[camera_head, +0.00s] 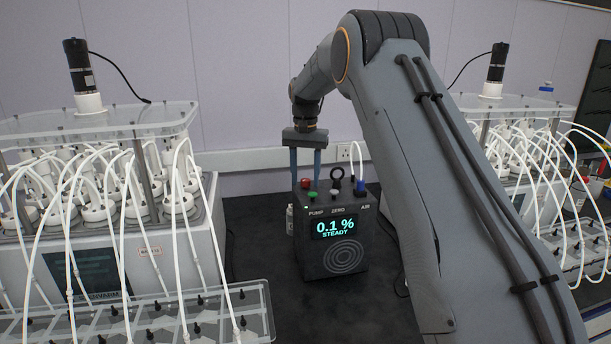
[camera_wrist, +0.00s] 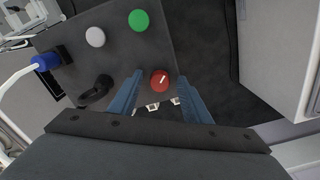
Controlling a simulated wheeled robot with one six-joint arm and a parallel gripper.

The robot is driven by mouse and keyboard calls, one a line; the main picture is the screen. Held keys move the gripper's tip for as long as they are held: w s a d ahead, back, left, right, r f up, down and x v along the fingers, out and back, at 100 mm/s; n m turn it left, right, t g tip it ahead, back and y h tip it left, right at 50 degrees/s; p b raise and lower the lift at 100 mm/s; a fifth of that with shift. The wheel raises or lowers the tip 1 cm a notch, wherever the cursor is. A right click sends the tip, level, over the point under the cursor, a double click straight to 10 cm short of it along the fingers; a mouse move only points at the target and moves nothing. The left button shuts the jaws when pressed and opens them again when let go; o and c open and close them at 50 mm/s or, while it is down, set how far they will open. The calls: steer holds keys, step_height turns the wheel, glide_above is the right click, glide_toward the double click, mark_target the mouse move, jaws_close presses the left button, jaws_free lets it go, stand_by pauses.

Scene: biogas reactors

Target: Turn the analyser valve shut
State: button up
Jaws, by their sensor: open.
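The analyser is a dark box (camera_head: 345,265) on the bench; its screen (camera_head: 335,227) reads "0.1 % STEADY". Its valve appears to be the red round knob (camera_head: 305,183) on the top rear left. In the wrist view this red knob (camera_wrist: 160,80) carries a white pointer line, slanted toward the upper right. My gripper (camera_head: 305,179) points down over that corner, its blue fingers apart. In the wrist view the fingers of my gripper (camera_wrist: 157,82) stand on either side of the knob, with a gap visible on both sides. Whether they touch it lower down is unclear.
On the analyser top are a green button (camera_wrist: 139,20), a white button (camera_wrist: 95,37), a black ring (camera_wrist: 95,93) and a blue tube fitting (camera_wrist: 46,62). Reactor racks with white tubes stand left (camera_head: 100,200) and right (camera_head: 530,160). A small bottle (camera_head: 290,220) stands beside the analyser.

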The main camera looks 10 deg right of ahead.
steer(key=shift+c, duration=0.2)
steer(key=c, duration=1)
steer(key=shift+n, duration=0.3)
steer(key=n+b, duration=0.1)
steer(key=n, duration=0.2)
steer(key=shift+n, duration=0.3)
steer(key=n+b, duration=0.1)
steer(key=n, duration=0.3)
steer(key=shift+n, duration=0.3)
steer(key=n+b, duration=0.1)
steer(key=n, duration=0.3)
steer(key=shift+d, duration=0.1)
steer(key=n, duration=0.5)
steer(key=shift+w+r, duration=0.1)
